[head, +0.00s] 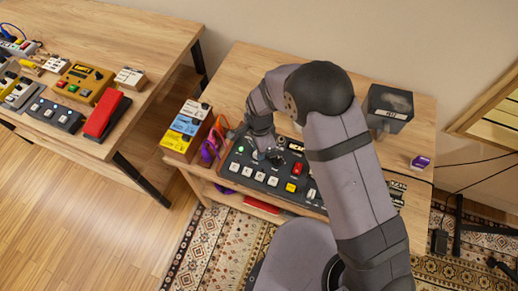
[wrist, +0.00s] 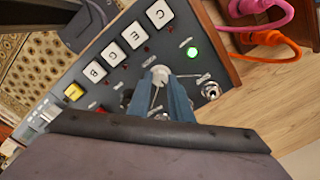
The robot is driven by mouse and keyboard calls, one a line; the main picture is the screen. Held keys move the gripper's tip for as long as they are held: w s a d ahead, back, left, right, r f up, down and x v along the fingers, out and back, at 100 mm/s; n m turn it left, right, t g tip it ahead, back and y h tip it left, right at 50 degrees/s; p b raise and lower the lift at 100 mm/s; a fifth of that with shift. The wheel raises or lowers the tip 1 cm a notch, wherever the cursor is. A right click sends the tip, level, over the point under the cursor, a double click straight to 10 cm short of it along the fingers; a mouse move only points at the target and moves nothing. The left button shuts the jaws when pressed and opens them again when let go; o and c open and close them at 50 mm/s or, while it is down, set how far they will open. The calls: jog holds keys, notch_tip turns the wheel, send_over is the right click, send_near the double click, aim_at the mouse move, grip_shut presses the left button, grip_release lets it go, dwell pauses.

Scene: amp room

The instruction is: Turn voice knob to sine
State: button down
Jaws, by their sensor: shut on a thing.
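The dark panel device (head: 240,168) lies on the wooden table, with rows of square buttons and a lit green light. My gripper (head: 258,154) reaches down onto its left part in the head view. In the wrist view my gripper (wrist: 161,84) is shut on a small light grey knob (wrist: 160,71), which I take to be the voice knob. Small white labels surround the knob, too small to read. The fingers and wrist hide the knob's lower side and part of the panel, so I cannot tell where the knob points.
White lettered buttons (wrist: 136,35) run close beside the knob. A metal-tipped control (wrist: 211,90) stands near it. Pink and orange cables (wrist: 268,40) lie off the panel's end. A box of coloured modules (head: 187,128) stands left, a dark box (head: 388,106) right.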

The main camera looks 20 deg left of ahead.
jog(key=n+b, duration=0.1)
jog(key=n, duration=0.3)
jog(key=shift+a, duration=0.1)
jog(key=shift+w+n+b, duration=0.1)
jog(key=shift+n+b, duration=0.3)
jog(key=shift+n, duration=1.2)
jog(key=c, duration=1.6)
grip_release()
jog(key=shift+r, duration=0.15)
jog(key=shift+r+b, duration=1)
jog(key=shift+r, duration=2.55)
